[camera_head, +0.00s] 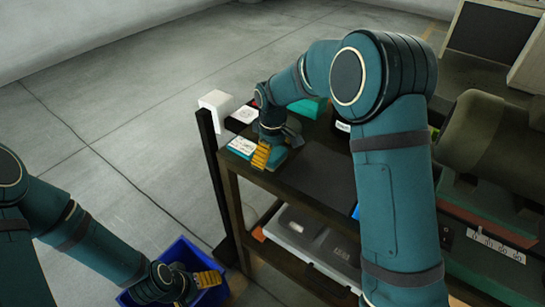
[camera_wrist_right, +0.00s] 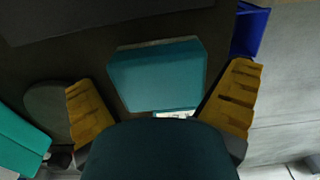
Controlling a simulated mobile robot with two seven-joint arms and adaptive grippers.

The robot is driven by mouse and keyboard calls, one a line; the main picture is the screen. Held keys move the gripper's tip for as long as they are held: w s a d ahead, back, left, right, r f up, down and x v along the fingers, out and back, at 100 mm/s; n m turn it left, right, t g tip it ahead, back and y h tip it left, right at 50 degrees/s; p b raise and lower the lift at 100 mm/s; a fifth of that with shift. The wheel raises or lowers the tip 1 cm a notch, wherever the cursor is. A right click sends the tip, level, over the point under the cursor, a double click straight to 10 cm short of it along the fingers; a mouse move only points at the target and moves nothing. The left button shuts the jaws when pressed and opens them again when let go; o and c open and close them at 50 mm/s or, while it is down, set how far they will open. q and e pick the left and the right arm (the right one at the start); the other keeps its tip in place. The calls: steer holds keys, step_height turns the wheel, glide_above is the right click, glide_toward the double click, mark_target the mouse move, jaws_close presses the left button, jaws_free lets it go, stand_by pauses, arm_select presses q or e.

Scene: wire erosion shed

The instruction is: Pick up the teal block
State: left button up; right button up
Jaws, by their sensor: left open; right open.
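The teal block (camera_wrist_right: 157,78) lies on the dark shelf top (camera_wrist_right: 65,50) in the right wrist view, between the two fingers of my right gripper (camera_wrist_right: 165,105). Gaps show between the block and both fingers, and the palm's dark edge hides the area just below it. In the head view my right gripper (camera_head: 264,156) is low over the shelf's near left corner and hides most of the block. It is open and empty. My left gripper (camera_head: 207,279) is open over the blue bin (camera_head: 180,254), away from the shelf.
Another teal thing (camera_head: 308,107) lies behind my right arm. A dark post (camera_head: 212,165) rises at the shelf's left. A lidded grey case (camera_head: 310,232) sits below.

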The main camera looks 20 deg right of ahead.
steer(key=c, duration=1)
steer(key=shift+r, duration=0.1)
